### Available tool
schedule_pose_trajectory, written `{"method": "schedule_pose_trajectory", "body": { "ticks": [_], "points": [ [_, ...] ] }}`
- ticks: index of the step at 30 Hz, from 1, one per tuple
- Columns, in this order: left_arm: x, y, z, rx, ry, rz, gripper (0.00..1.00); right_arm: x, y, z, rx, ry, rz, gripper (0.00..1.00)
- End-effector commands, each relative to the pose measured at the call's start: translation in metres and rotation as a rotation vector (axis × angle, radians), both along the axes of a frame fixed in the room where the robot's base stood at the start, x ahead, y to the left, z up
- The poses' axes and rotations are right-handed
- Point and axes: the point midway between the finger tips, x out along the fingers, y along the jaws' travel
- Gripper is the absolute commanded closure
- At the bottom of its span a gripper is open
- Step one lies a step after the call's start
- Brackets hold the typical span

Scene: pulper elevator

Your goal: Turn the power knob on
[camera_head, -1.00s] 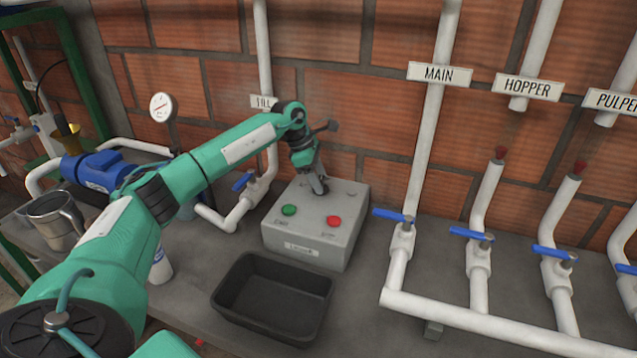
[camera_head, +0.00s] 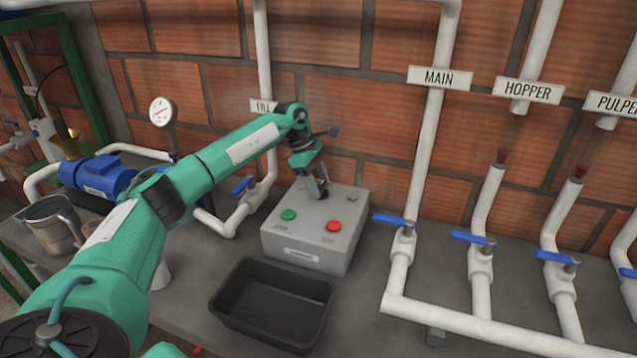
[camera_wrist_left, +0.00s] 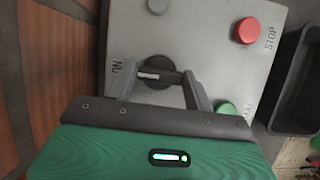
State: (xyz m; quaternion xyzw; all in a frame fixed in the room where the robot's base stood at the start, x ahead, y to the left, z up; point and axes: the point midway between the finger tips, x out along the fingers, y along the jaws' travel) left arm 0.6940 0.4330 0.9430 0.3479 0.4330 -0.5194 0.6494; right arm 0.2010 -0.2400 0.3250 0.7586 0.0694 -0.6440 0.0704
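The grey control box (camera_head: 325,252) stands on the counter against the brick wall, with a green button (camera_head: 289,214) and a red button (camera_head: 334,225) on its top. In the left wrist view the dark round power knob (camera_wrist_left: 157,78) shows with a pale mark on its bar, beside partly hidden lettering. My left gripper (camera_head: 318,196) is over the box's back left part. In the left wrist view its two fingers (camera_wrist_left: 160,80) are apart, one on each side of the knob. Whether they touch it is unclear. My right gripper is not in view.
A black tray (camera_head: 230,318) lies in front of the box. White pipes with blue valve handles (camera_head: 394,219) stand to the right, and the fill pipe (camera_head: 268,160) rises behind the box at left. A metal jug (camera_head: 50,228) and blue motor (camera_head: 97,175) are at left.

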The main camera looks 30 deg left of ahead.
Motion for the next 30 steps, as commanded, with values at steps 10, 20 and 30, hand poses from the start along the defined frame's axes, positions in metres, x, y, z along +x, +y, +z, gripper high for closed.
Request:
{"method": "schedule_pose_trajectory", "body": {
  "ticks": [10, 20, 30],
  "points": [
    [0.000, 0.000, 0.000, 0.000, 0.001, 0.001, 0.29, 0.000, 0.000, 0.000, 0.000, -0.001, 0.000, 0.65],
    [-0.003, 0.016, 0.038, 0.000, -0.003, 0.002, 0.29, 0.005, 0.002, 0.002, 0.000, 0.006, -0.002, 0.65],
    [-0.009, 0.043, 0.106, 0.000, -0.003, 0.002, 0.29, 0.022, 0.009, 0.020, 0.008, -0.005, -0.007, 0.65]
  ]
}}
